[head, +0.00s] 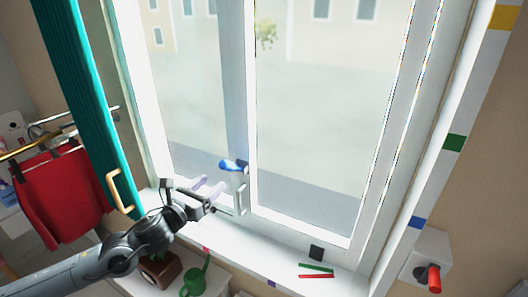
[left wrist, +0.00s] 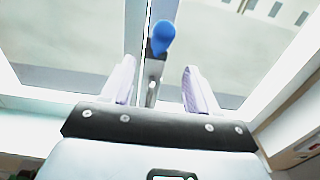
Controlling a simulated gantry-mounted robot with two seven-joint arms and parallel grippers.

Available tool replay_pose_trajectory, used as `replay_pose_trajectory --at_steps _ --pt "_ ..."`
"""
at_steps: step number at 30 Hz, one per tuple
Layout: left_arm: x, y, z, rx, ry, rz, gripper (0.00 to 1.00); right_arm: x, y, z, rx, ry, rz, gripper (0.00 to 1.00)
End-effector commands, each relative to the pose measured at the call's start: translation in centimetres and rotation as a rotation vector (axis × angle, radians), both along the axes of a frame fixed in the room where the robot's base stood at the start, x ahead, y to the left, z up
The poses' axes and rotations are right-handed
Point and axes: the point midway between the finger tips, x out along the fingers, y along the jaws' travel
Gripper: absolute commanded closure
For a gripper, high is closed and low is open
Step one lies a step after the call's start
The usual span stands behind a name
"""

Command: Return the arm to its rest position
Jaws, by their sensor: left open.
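My left arm comes in from the lower left in the head view. Its left gripper (head: 211,184) is open, with pale purple finger pads apart and nothing visible between them. It is in front of the window's middle frame, beside a blue-tipped window handle (head: 231,165). In the left wrist view the open left gripper (left wrist: 160,82) has the blue handle end (left wrist: 162,37) beyond and between its fingers. I cannot tell whether they touch. My right gripper is not in view.
A teal door (head: 84,95) with a wooden handle stands left. A red garment (head: 62,196) hangs on a rail. Below the sill are a green watering can (head: 194,281) and a brown box (head: 160,272). Green and red sticks (head: 316,276) lie on the sill. A red knob (head: 434,279) is at right.

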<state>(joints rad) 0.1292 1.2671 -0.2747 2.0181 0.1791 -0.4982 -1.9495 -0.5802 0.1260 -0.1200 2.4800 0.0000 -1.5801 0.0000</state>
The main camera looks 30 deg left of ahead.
Motion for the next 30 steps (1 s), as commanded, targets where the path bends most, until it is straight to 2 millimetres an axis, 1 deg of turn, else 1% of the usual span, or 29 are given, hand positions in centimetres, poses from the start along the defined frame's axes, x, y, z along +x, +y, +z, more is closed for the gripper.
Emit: replay_pose_trajectory --at_steps 2,4,5,7,8,9,11,12,14,15,17,18,20,21,23,24,26,27,29,30 --pt "0.0 0.0 -0.3 0.0 0.005 0.0 0.4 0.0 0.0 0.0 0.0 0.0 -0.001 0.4" --pt "-0.2 0.0 -1.2 -0.001 0.02 0.0 0.4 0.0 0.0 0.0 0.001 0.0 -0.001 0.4" --pt "-0.3 -0.1 -1.7 -0.008 0.028 -0.001 0.4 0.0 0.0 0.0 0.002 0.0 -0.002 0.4" --pt "-0.6 -0.6 -3.8 -0.034 0.056 -0.004 0.4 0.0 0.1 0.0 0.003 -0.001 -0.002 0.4" --pt "-0.8 -0.9 -4.9 -0.051 0.071 -0.005 0.4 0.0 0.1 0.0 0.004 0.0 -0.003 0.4" --pt "-1.2 -1.5 -6.7 -0.082 0.094 -0.007 0.4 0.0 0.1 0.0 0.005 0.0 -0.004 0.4" --pt "-2.0 -2.8 -9.7 -0.143 0.132 -0.013 0.4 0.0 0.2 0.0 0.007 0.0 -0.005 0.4" --pt "-2.8 -4.1 -11.8 -0.193 0.158 -0.02 0.4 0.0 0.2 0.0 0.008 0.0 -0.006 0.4" --pt "-4.3 -6.3 -15.0 -0.282 0.204 -0.028 0.4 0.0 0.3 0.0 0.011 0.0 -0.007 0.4" --pt "-5.6 -7.8 -17.1 -0.345 0.238 -0.024 0.4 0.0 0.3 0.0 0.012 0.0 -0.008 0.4" --pt "-7.6 -10.0 -19.9 -0.461 0.297 0.001 0.4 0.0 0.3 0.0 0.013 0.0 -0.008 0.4" --pt "-9.1 -11.3 -21.6 -0.554 0.337 0.029 0.4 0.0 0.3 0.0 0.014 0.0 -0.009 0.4" --pt "-11.3 -13.1 -23.8 -0.711 0.397 0.087 0.4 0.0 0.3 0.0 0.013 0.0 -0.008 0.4" --pt "-12.9 -14.3 -25.1 -0.826 0.439 0.136 0.4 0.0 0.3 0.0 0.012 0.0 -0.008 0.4" --pt "-15.3 -15.9 -26.8 -1.011 0.498 0.228 0.4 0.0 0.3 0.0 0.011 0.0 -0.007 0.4" --pt "-17.0 -16.9 -27.7 -1.141 0.534 0.303 0.4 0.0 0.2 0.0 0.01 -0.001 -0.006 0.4" --pt "-19.6 -18.3 -28.9 -1.347 0.583 0.437 0.4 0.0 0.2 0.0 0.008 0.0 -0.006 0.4" --pt "-21.3 -19.1 -29.4 -1.49 0.605 0.544 0.4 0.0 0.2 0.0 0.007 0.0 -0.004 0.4" --pt "-23.5 -20.0 -29.8 -1.686 0.619 0.709 0.4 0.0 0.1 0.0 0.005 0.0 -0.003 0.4" --pt "-24.9 -20.5 -30.0 -1.802 0.618 0.82 0.4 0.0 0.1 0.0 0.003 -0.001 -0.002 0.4"
